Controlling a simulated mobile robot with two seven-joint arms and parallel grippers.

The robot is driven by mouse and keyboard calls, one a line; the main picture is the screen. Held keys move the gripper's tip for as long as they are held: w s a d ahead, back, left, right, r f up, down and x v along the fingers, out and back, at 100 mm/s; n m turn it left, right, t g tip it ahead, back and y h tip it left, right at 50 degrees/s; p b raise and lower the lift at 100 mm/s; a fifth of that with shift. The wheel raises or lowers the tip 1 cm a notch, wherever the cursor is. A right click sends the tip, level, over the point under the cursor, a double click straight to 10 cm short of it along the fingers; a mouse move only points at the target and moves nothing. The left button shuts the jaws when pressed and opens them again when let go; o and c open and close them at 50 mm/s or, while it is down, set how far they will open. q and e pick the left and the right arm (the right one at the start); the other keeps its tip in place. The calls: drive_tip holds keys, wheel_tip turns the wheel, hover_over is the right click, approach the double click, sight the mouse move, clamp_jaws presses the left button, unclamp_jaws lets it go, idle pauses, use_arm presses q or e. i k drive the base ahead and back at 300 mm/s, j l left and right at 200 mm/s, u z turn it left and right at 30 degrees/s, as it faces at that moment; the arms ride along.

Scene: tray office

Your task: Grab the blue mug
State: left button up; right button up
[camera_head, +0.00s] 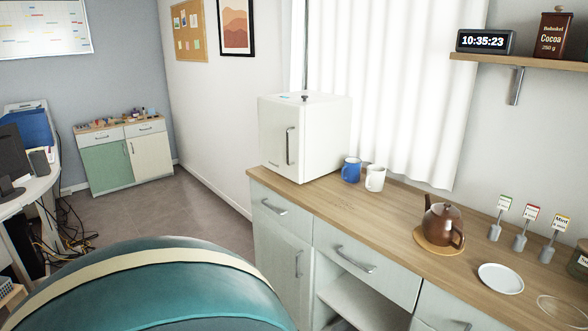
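The blue mug (351,170) stands upright on the wooden counter (410,206), just right of a white box-shaped cabinet with a handle. A white mug (375,178) stands close to its right, slightly nearer to me. Neither of my grippers shows in the head view, so I cannot see whether they are open or shut.
The white cabinet (305,137) is left of the mugs, with a white curtain (410,90) behind. A brown teapot (441,222) sits on a round mat to the right, then a white plate (500,278) and label holders (520,240). Counter between mugs and teapot is clear.

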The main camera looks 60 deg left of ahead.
sight(351, 172)
drive_tip(key=u, duration=1.6)
drive_tip(key=i+z, duration=0.1)
drive_tip(key=z, duration=0.25)
drive_tip(key=j+z, duration=0.15)
drive_tip(key=z, duration=0.15)
drive_tip(key=i+j+z, duration=0.1)
drive_tip(key=z, duration=0.25)
drive_tip(key=i+j+z, duration=0.25)
drive_tip(key=j, duration=0.25)
drive_tip(key=j+z, duration=0.3)
drive_tip(key=j, duration=0.2)
